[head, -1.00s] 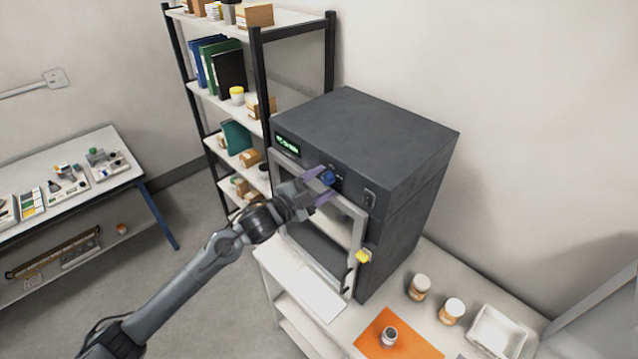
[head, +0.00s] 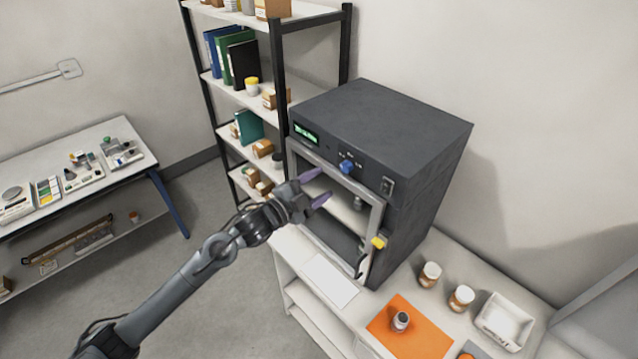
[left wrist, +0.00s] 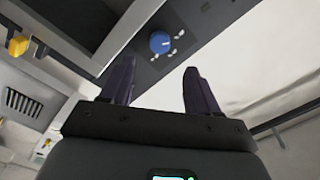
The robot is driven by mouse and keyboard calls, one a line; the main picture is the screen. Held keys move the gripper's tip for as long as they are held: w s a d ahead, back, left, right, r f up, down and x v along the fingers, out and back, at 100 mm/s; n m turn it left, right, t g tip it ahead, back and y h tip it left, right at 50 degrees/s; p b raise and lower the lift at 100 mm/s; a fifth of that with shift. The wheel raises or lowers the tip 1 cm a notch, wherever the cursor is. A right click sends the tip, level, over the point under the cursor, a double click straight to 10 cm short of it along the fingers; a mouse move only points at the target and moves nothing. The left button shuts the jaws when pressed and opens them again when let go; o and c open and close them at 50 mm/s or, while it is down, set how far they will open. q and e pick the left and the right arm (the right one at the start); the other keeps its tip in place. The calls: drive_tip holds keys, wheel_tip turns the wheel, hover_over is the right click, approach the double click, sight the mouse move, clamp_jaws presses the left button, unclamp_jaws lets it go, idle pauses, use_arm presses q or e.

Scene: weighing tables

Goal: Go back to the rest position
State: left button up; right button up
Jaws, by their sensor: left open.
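My left gripper (head: 319,187) is open and empty, with its two purple fingers apart. In the head view it is in front of the dark grey oven-like cabinet (head: 400,130), below and left of the blue knob (head: 347,167). The knob also shows in the left wrist view (left wrist: 160,42), beyond the fingers and apart from them. The cabinet has a lit green display (head: 306,134), a framed front and a yellow handle (head: 378,243). An object stands inside, partly hidden. My right gripper is out of view.
The cabinet stands on a white table (head: 440,258). To its right are two jars (head: 430,274), an orange mat (head: 418,341) with a small container (head: 400,321), and a white tray (head: 503,342). A shelf rack (head: 279,80) stands behind left, and another table (head: 60,205) at far left.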

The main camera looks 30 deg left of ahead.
use_arm(q)
drive_tip(key=shift+f, duration=0.1)
drive_tip(key=s+d+f+n+g+p, duration=0.1)
drive_tip(key=s+d+f+n+g, duration=0.1)
drive_tip(key=s+d+f, duration=0.45)
drive_tip(key=s+d+f+n+g+p, duration=0.1)
drive_tip(key=s+d+f+n, duration=0.15)
drive_tip(key=s+f, duration=0.55)
drive_tip(key=s+d+f+n+g+y+p, duration=0.1)
drive_tip(key=s+n+g+y, duration=0.3)
drive_tip(key=s, duration=1.7)
drive_tip(key=f+n+g, duration=0.1)
drive_tip(key=n+g, duration=0.2)
drive_tip(key=g, duration=0.3)
drive_tip(key=shift+s+f+g, duration=0.15)
drive_tip(key=shift+s+g, duration=0.15)
drive_tip(key=shift+g, duration=0.1)
